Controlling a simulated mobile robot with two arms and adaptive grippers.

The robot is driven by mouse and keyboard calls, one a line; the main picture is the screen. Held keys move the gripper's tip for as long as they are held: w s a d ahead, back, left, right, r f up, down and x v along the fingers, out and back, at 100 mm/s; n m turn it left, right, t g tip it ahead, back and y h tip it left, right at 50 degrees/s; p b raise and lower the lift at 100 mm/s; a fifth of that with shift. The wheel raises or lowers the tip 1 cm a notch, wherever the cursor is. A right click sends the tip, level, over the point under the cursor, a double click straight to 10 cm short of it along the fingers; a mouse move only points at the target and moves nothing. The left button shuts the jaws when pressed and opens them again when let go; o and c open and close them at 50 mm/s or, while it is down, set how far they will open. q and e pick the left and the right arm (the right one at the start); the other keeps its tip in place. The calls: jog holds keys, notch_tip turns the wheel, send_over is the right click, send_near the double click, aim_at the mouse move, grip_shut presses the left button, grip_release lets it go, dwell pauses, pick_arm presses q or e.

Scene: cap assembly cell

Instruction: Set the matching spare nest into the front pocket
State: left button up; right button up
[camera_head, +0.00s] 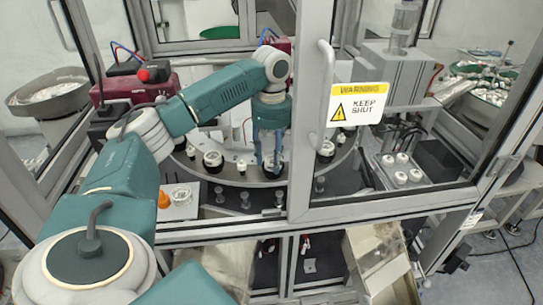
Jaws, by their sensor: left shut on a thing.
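My left arm reaches in from the left through the open side of the cell. My left gripper (270,166) points straight down over the front of the round dial (232,182). It is shut on a small dark nest (272,174), which is mostly hidden between the fingers. The nest is low, at the front pocket. I cannot tell whether it is seated or just above. Other black nests with pale tops sit around the dial, one left of the gripper (213,160) and one to the right (326,150) behind the door. My right gripper is not in view.
The framed door with a warning sign (357,104) stands close right of my gripper. A tray of white caps (400,178) is at right.

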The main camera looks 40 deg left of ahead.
aim_at(272, 162)
pick_arm(q)
jog(key=shift+s+f, duration=0.1)
jog(key=shift+f, duration=0.2)
jog(key=shift+c, duration=0.6)
jog(key=shift+s+d+f, duration=0.15)
jog(key=o, duration=1.1)
jog(key=shift+f, duration=0.1)
jog(key=shift+o, duration=0.8)
jog(key=shift+f, duration=0.1)
jog(key=shift+r, duration=0.25)
jog(key=r, duration=0.2)
jog(key=r+b, duration=0.1)
jog(key=r, duration=0.1)
jog(key=r+b, duration=0.1)
jog(key=r, duration=0.1)
jog(key=shift+w, duration=0.3)
notch_tip(272, 162, up, 7)
jog(key=p, duration=0.2)
jog(key=shift+a, duration=0.2)
